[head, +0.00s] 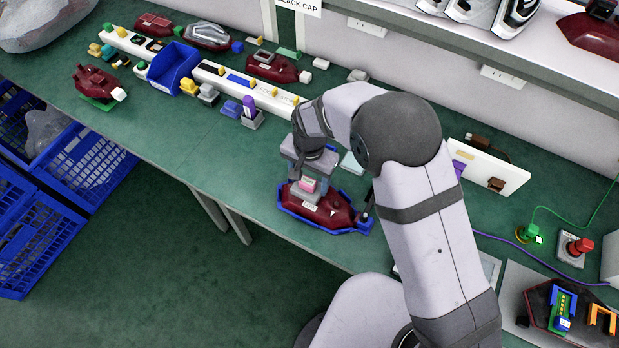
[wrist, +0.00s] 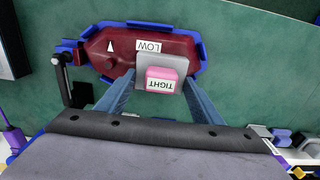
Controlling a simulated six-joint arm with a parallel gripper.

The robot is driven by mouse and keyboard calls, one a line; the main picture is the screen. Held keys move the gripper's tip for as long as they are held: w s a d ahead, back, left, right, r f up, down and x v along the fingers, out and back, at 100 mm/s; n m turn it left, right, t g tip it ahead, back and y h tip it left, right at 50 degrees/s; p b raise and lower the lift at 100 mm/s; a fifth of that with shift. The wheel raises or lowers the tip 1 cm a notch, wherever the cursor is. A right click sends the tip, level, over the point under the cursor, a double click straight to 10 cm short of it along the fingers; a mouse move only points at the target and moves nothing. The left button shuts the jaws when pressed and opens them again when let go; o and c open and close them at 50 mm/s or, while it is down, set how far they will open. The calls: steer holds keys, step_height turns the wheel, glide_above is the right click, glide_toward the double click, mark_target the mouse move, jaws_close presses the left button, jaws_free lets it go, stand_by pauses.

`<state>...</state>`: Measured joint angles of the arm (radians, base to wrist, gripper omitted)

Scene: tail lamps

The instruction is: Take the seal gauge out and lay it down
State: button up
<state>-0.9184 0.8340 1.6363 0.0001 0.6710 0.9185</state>
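The seal gauge, a grey block with a pink piece (wrist: 166,78) labelled TIGHT, is at the dark red tail lamp (wrist: 108,50), which is marked LOW. The lamp lies in a blue cradle (wrist: 201,50) on the green bench, and shows in the head view (head: 330,211). My gripper (wrist: 161,80) points down at the lamp, its two fingers against opposite sides of the grey block. In the head view my gripper (head: 308,172) is right above the gauge's pink piece (head: 308,185). I cannot tell whether the gauge is still seated in the lamp or lifted slightly.
A white rack (head: 250,90) and a blue bin (head: 172,68) stand behind to the left. A pale block (head: 351,163) lies just behind the lamp. A white panel (head: 487,166) and red button (head: 580,246) are at the right. The bench left of the lamp is clear.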

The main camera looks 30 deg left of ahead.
mark_target(310, 178)
steer(key=o, duration=0.4)
steer(key=c, duration=0.7)
steer(key=shift+o, duration=0.2)
steer(key=shift+r, duration=0.1)
steer(key=shift+r+p, duration=1.25)
steer(key=shift+r, duration=0.25)
steer(key=shift+r+p, duration=0.7)
steer(key=shift+r, duration=0.2)
